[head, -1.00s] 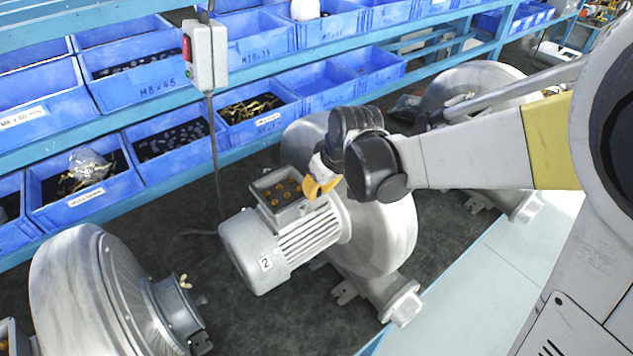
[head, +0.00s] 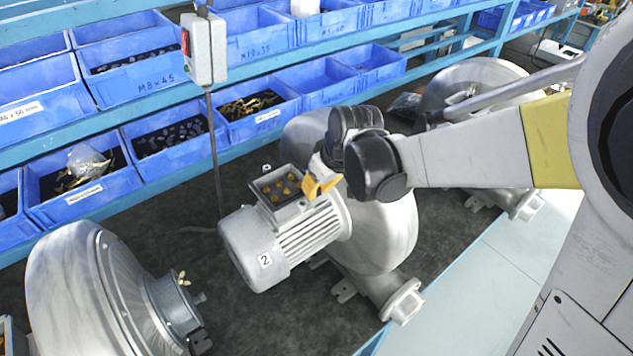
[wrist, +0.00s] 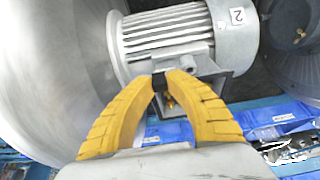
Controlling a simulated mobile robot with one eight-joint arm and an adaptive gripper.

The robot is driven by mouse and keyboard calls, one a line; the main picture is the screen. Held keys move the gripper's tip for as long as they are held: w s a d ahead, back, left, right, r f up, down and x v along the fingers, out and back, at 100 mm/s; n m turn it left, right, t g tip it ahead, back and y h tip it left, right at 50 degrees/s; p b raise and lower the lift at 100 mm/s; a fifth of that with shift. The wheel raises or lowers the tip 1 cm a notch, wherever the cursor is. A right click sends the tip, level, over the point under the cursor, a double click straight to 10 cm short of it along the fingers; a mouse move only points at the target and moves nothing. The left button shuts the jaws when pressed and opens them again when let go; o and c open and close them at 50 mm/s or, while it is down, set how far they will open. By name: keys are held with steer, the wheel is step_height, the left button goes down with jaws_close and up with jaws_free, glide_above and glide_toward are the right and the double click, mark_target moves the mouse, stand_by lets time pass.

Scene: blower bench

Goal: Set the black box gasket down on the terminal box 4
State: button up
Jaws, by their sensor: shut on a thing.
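My gripper (head: 311,190) is beside the open grey terminal box (head: 284,215) on the motor marked 2; I see no label 4. Several brass terminals (head: 284,184) show inside the box. In the wrist view my yellow fingers (wrist: 170,80) close in toward a small dark piece (wrist: 159,82), which I take for part of the black box gasket. Most of the gasket is hidden, and I cannot tell whether it touches the box. The ribbed motor (wrist: 165,32) lies just beyond the fingertips.
A blower housing (head: 390,235) stands right behind my gripper. Another blower (head: 75,285) is at the lower left and a third (head: 480,85) at the back right. Blue bins (head: 255,120) line the shelf behind. A grey switch box (head: 205,50) hangs on a cable.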

steer(key=o, duration=0.9)
steer(key=v, duration=1.2)
